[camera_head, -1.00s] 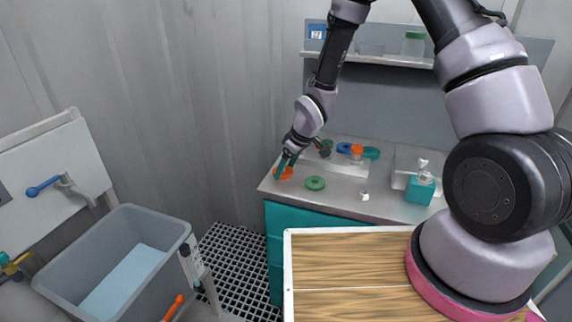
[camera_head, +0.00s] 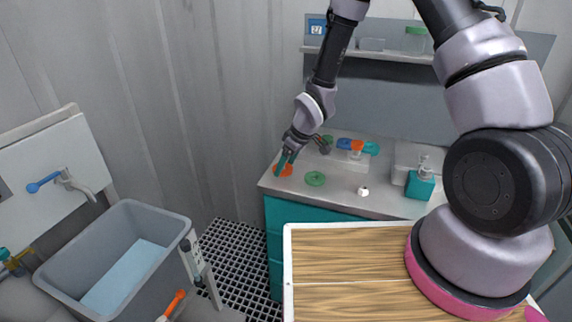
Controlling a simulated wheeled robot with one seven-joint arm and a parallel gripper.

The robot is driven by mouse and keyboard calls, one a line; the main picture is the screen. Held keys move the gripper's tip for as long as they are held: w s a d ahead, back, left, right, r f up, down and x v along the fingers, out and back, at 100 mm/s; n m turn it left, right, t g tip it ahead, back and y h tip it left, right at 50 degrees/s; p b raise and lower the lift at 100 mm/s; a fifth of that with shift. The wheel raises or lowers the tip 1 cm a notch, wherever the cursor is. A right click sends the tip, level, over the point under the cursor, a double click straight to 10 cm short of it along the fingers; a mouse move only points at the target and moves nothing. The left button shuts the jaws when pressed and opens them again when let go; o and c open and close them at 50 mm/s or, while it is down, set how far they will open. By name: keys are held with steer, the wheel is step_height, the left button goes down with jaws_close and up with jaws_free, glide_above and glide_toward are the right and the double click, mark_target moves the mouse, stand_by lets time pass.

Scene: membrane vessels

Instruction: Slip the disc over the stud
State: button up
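My gripper (camera_head: 283,164) points down at the left end of the grey counter, with its teal fingers at an orange disc (camera_head: 287,171). The view is too small to show whether the fingers are open, shut or touching the disc. A flat green disc (camera_head: 315,178) with a small centre lies on the counter just to the right, apart from the gripper. Blue (camera_head: 344,144) and teal (camera_head: 371,148) discs lie further back beside an orange-topped white piece (camera_head: 356,147). I cannot tell which piece is the stud.
A small white piece (camera_head: 363,191) and a teal pump bottle (camera_head: 420,183) stand on the counter (camera_head: 342,201). A shelf (camera_head: 385,56) hangs behind. A wooden-topped surface (camera_head: 345,270) lies in front, and a grey basin (camera_head: 110,255) at left.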

steer(key=shift+o, duration=1.4)
steer(key=v, duration=1)
steer(key=shift+r, duration=0.35)
steer(key=shift+s+d, duration=0.1)
